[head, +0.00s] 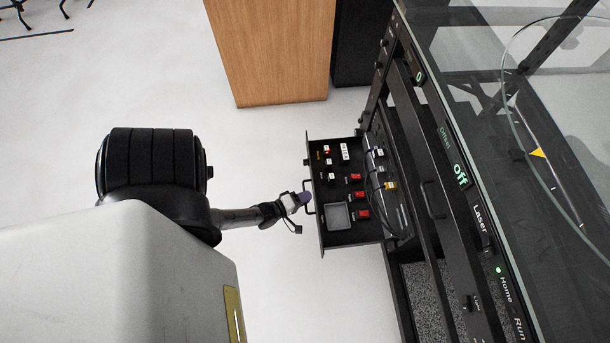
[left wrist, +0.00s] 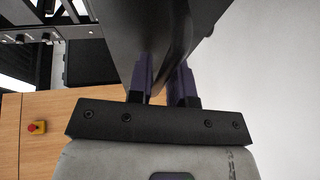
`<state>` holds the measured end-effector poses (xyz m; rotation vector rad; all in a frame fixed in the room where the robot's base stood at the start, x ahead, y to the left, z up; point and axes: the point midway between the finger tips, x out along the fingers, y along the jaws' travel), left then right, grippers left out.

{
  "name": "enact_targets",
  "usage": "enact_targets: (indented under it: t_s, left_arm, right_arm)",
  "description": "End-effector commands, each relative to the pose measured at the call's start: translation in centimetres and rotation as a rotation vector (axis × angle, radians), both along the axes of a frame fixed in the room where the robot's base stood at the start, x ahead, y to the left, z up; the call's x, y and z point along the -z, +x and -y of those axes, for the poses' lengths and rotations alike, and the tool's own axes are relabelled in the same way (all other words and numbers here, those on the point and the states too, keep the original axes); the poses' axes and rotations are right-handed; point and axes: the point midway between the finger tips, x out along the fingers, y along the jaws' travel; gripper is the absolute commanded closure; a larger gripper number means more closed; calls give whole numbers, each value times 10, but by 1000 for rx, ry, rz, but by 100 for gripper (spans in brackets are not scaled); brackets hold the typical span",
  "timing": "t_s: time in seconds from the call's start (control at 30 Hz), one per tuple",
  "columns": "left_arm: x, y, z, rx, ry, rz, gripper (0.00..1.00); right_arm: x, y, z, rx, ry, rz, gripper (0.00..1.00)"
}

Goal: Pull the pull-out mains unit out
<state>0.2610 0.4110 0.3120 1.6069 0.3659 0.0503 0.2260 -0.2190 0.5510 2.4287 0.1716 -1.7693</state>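The pull-out mains unit (head: 343,237) is a black drawer with red switches, small white parts and a grey square on its top panel. It stands partly out of the black rack, to the left of it. A thin black handle (head: 309,207) is on its front edge. My left gripper (head: 305,198) is at this handle, with purple fingertips. In the left wrist view the two purple fingers (left wrist: 165,82) are on either side of the dark curved handle (left wrist: 182,45) and look closed on it. The contact is partly hidden. My right gripper is in neither view.
The rack (head: 440,210) with lit panels and a glass top fills the right side. The pale floor left of the unit is clear.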

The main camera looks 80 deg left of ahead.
Motion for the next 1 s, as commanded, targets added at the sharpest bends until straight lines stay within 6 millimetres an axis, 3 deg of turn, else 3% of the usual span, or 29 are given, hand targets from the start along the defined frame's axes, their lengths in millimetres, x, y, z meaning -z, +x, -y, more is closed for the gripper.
enact_targets:
  t_s: [0.17,0.6,0.8,1.0]
  left_arm:
    - [-5,-19,5,0,-1,-4,81]
    - [-21,-98,27,1,-1,-3,81]
    - [-25,-120,33,0,0,-1,81]
    - [-26,-129,36,0,0,1,81]
  right_arm:
    - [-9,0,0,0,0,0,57]
    - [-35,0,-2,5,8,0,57]
    - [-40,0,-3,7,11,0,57]
    - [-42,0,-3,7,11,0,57]
